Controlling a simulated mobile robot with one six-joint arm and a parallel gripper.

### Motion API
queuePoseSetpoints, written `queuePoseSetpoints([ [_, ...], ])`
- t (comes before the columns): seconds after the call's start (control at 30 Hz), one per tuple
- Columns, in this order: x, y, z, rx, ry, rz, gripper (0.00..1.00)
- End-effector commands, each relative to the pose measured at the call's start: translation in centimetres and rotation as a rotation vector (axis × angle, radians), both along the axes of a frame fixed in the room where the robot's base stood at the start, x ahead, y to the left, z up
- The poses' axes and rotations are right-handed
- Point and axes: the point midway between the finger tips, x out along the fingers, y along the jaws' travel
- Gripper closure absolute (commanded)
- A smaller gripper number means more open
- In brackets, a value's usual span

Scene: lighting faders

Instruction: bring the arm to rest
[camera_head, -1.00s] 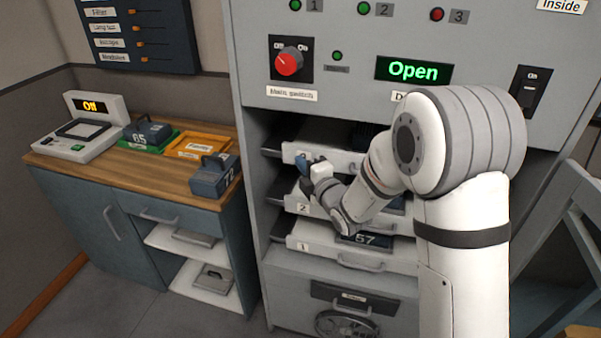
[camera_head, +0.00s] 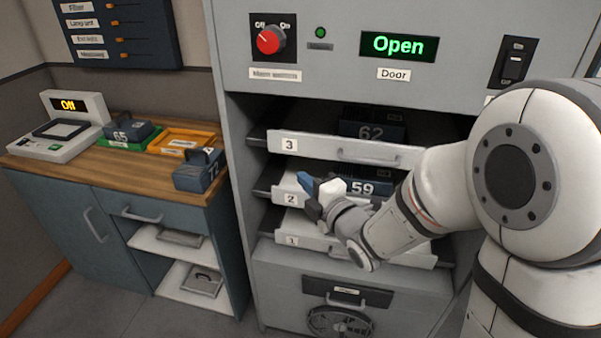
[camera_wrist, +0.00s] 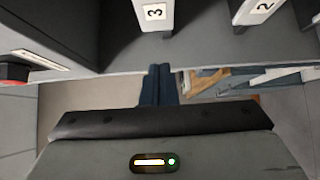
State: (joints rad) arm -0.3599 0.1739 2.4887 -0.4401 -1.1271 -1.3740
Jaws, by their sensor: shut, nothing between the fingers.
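My gripper (camera_head: 310,190) is in front of the open cabinet, by the left part of the shelf labelled 2. Its blue fingers point up and left in the head view. In the wrist view the fingers (camera_wrist: 159,85) lie together with nothing between them. My white arm reaches in from the right and hides part of the shelves. The shelf labelled 3 (camera_head: 320,148) is above the gripper and the shelf labelled 1 (camera_head: 310,241) is below it. I cannot tell whether the gripper touches the shelf labelled 2 (camera_head: 283,193).
Blocks marked 62 (camera_head: 372,131) and 59 (camera_head: 362,188) sit inside the cabinet. The display reads Open (camera_head: 399,45). On the left, a wooden counter (camera_head: 105,172) bears a block marked 72 (camera_head: 198,172) and one marked 65 (camera_head: 122,133). Floor space lies before the cabinets.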

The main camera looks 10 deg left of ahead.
Motion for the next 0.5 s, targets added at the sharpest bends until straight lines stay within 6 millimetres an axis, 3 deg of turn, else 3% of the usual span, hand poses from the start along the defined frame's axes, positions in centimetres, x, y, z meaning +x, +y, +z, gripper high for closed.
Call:
queuePoseSetpoints([
  [0.13,0.1,-1.4,0.1,0.003,0.055,-0.039,1.0],
  [0.23,0.8,-3.6,0.3,0.016,0.176,-0.126,1.0],
  [0.37,1.3,-8.2,0.2,0.076,0.413,-0.313,1.0],
  [0.5,0.1,-13.4,0.0,0.189,0.677,-0.545,1.0],
])
